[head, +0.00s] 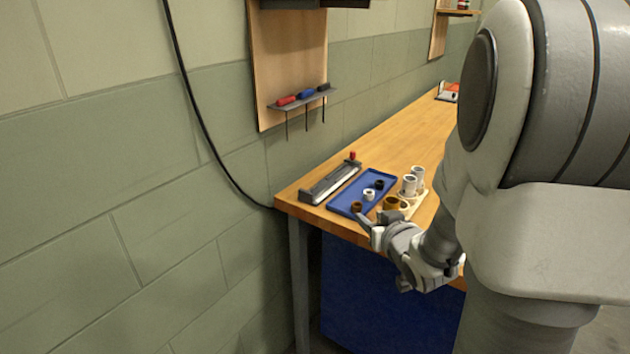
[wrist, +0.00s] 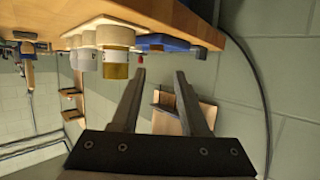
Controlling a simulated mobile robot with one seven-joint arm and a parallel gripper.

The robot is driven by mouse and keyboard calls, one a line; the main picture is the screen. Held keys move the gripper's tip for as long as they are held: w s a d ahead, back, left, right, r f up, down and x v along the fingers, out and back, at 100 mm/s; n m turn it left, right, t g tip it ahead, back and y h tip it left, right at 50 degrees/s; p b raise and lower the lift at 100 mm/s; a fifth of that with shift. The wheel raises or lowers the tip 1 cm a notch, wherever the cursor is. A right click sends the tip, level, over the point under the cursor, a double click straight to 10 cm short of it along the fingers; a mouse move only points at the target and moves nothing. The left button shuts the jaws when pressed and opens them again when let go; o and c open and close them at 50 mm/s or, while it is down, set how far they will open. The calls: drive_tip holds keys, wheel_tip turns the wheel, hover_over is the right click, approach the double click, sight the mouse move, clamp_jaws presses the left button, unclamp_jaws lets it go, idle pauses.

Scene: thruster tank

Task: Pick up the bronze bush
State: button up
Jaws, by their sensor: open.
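The bronze bush (head: 356,206) is a small brown ring at the near end of a blue tray (head: 342,208) on the wooden bench. A white bush (head: 369,195) and a black bush (head: 379,185) sit farther along the same tray. My gripper (head: 367,223) is open and empty at the bench's front edge, just on the near side of the bronze bush and apart from it. In the wrist view, my gripper (wrist: 160,72) shows both fingers spread with nothing between them. The blue tray (wrist: 165,42) appears there edge-on, and I cannot make out the bronze bush.
A grey tool (head: 331,184) with a red knob lies left.

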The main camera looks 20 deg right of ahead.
drive_tip(key=p, duration=0.2)
drive_tip(key=shift+d+r+h+p, duration=0.2)
drive_tip(key=shift+h+p, duration=0.1)
drive_tip(key=shift+p, duration=0.1)
approach(356, 203)
drive_tip(key=b+x, duration=0.1)
drive_tip(key=x, duration=0.1)
drive_tip(key=shift+w+d+f, duration=0.1)
drive_tip(key=shift+w+f, duration=0.05)
drive_tip(key=shift+w, duration=0.25)
drive_tip(key=shift+x, duration=3)
clamp_jaws()
